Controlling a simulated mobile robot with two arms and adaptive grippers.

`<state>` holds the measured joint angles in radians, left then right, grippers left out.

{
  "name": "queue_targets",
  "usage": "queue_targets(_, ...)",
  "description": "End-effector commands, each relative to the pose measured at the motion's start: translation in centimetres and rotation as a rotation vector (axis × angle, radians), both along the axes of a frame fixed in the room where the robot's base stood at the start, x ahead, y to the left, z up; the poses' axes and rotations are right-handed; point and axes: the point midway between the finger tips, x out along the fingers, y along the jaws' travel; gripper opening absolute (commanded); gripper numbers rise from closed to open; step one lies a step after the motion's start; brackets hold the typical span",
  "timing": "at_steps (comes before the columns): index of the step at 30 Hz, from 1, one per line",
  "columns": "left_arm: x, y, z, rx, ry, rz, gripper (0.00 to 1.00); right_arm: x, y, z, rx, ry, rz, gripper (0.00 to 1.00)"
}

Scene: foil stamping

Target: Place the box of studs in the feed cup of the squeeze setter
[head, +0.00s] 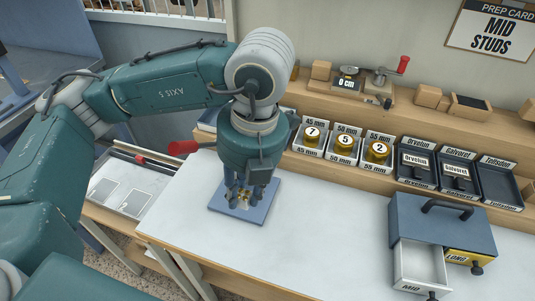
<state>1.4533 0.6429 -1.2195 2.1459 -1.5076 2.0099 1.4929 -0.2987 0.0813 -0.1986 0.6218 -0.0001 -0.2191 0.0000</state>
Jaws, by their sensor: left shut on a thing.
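My left gripper (243,197) points down over a blue square plate (227,206) on the white bench top. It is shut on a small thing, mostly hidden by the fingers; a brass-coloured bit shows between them. I cannot tell whether this is the box of studs or part of a device on the plate. A red-knobbed lever (183,147) sticks out left from behind my arm and may belong to the squeeze setter. The feed cup cannot be made out. The prep card (492,30) reads MID STUDS. My right gripper is not in view.
A blue drawer cabinet (440,221) stands at right, its MID drawer (420,263) pulled out and looking empty, its LONG drawer (468,258) nearly shut. Numbered bins (344,145) and dark trays (457,173) line the back. The bench between plate and cabinet is clear.

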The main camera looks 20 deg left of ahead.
Motion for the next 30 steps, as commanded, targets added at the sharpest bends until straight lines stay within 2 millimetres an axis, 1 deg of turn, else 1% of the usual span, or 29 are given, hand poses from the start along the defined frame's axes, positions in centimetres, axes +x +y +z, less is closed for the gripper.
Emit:
queue_targets(1,1.4,-0.1,0.3,0.0,0.004,0.006,0.06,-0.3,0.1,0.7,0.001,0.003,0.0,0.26)
queue_targets(9,8.6,-0.3,0.3,0.001,0.003,0.004,0.06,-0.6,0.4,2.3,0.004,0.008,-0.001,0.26)
queue_targets(13,11.1,-0.3,0.3,0.001,0.002,-0.001,0.06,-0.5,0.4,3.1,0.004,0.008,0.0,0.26)
queue_targets(15,11.9,-0.4,0.2,0.001,0.001,-0.002,0.06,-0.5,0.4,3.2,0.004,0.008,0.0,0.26)
queue_targets(20,12.8,-0.4,0.1,0.0,0.001,-0.003,0.06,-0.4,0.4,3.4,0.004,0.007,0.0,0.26)
queue_targets(22,13.5,-0.4,0.2,0.0,0.0,-0.001,0.06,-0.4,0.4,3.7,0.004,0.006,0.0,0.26)
queue_targets(27,13.3,-0.4,-2.5,0.002,0.005,-0.003,0.06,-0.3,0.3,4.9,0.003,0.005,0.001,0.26)
queue_targets(30,13.3,-0.4,-3.4,0.001,0.0,-0.003,0.06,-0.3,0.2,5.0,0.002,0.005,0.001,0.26)
